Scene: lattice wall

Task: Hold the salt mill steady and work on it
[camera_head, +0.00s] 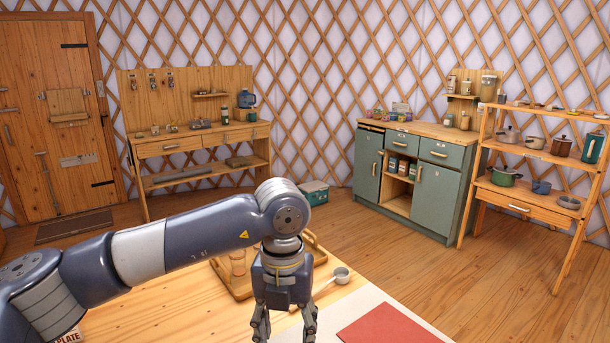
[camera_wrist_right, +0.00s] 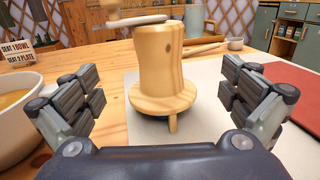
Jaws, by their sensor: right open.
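The salt mill is a pale wooden body (camera_wrist_right: 158,62) with a round flared base. It stands upright on a light mat in the right wrist view, with a crank (camera_wrist_right: 132,18) at its top, partly cut off by the picture edge. My right gripper (camera_wrist_right: 165,98) is open, one finger on either side of the mill, with clear gaps and no contact visible. The mill does not show in the head view. There my left gripper (camera_head: 285,326) hangs down at the bottom centre, fingers apart and nothing seen between them. Its fingertips reach the bottom edge of the picture.
A bowl (camera_wrist_right: 17,112) stands close left of my right gripper. A red mat (camera_head: 388,327) lies to the right. A wooden tray (camera_head: 241,290) and a ladle-like cup (camera_head: 342,275) lie behind my left gripper. A seat sign (camera_wrist_right: 19,50) stands far left.

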